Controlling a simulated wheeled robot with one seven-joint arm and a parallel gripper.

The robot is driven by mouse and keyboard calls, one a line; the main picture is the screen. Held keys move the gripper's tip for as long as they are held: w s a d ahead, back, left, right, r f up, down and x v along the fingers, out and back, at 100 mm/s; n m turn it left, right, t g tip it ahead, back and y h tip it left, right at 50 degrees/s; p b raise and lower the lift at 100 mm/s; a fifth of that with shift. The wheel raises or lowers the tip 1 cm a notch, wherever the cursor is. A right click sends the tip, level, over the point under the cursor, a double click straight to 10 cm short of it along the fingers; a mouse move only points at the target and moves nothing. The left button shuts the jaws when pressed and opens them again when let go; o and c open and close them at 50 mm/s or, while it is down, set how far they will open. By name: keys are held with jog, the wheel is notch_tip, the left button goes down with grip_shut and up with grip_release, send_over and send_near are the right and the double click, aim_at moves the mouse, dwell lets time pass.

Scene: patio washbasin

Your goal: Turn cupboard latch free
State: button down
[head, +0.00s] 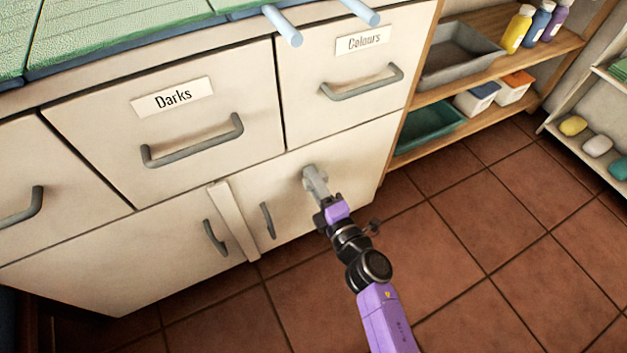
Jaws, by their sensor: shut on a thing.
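The cupboard is the low cream front under the drawers, with a left door (120,262) and a right door (290,200). A grey piece that looks like the latch (313,177) sits on the upper part of the right door. My gripper (324,203) is at its lower end and shut on it. The jaws and the latch's near end overlap, so the exact grip is hard to see. The right door looks closed, flush with the front. A raised cream upright strip (234,222) stands between the doors.
Each door has a grey handle, left (214,238) and right (268,220). Above are drawers labelled "Darks" (165,125) and "Colours" (340,75), with protruding handles. A wooden shelf unit (480,120) stands to the right. The tiled floor (460,240) in front is clear.

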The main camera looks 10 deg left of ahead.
jog(key=c, duration=1.1)
grip_release()
jog(key=shift+s, duration=0.1)
jog(key=p+v, duration=0.2)
jog(key=v, duration=0.5)
jog(key=shift+s+d, duration=0.2)
jog(key=shift+s, duration=0.1)
